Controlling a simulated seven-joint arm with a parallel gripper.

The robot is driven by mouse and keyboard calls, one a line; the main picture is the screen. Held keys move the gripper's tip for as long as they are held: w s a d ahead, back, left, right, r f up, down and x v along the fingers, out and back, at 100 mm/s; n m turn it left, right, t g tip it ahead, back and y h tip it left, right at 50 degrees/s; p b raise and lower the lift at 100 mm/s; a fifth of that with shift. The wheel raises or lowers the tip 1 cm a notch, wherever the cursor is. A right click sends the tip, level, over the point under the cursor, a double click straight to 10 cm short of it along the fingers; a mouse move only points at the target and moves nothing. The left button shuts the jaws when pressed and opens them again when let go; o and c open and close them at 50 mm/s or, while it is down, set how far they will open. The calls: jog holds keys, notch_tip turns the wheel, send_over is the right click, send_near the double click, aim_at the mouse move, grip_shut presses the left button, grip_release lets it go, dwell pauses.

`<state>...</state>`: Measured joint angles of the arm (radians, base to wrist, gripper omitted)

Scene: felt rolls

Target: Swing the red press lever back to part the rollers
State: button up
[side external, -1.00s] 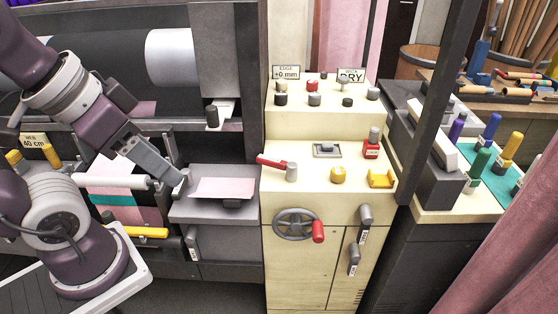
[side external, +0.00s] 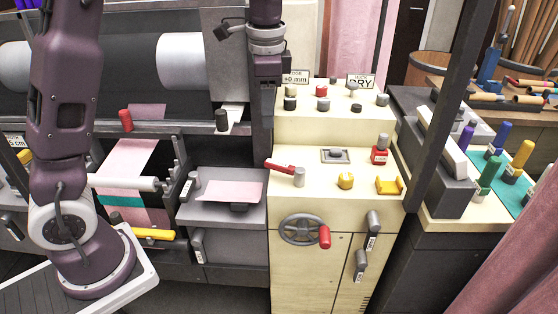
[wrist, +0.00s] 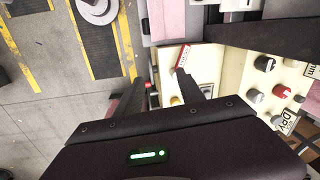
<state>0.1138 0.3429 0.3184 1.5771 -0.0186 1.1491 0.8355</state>
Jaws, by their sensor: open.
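The red lever (side external: 280,165) lies on the cream console top, its grey pivot post at its right end. In the wrist view the red lever (wrist: 182,57) shows just beyond the tip of the right-hand finger. My gripper (side external: 262,150) points down over the console's left edge, close above and left of the lever; in the side view its fingers look dark and narrow. In the wrist view my gripper (wrist: 160,78) is open, with nothing held between the fingers. A second red handle (side external: 125,120) stands on the press frame at the left.
A handwheel with a red knob (side external: 324,237) is on the console front. A red bottle-like block (side external: 380,150), a yellow knob (side external: 346,181) and a yellow bracket (side external: 390,186) share the console top. A grey tray (side external: 185,215) with pink felt sits left of it.

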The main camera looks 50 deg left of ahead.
aim_at(277, 162)
jog(key=w+a+f+m+g+y, duration=0.1)
jog(key=w+f+m, duration=0.1)
jog(key=w+f, duration=0.1)
jog(key=w+a+f+m+y, duration=0.1)
jog(key=w+f+m, duration=0.1)
jog(key=f, duration=0.4)
jog(key=w+a+f+m+g, duration=0.1)
jog(key=w+f, duration=0.3)
jog(key=f, duration=0.1)
jog(key=shift+w+a+m+g+y, duration=0.1)
jog(key=shift+a+m+g+y, duration=0.05)
jog(key=shift+m+g+y, duration=0.2)
jog(key=x, duration=0.7)
jog(key=shift+w+a+f, duration=0.1)
jog(key=shift+a+f, duration=0.05)
jog(key=shift+f, duration=0.05)
grip_shut()
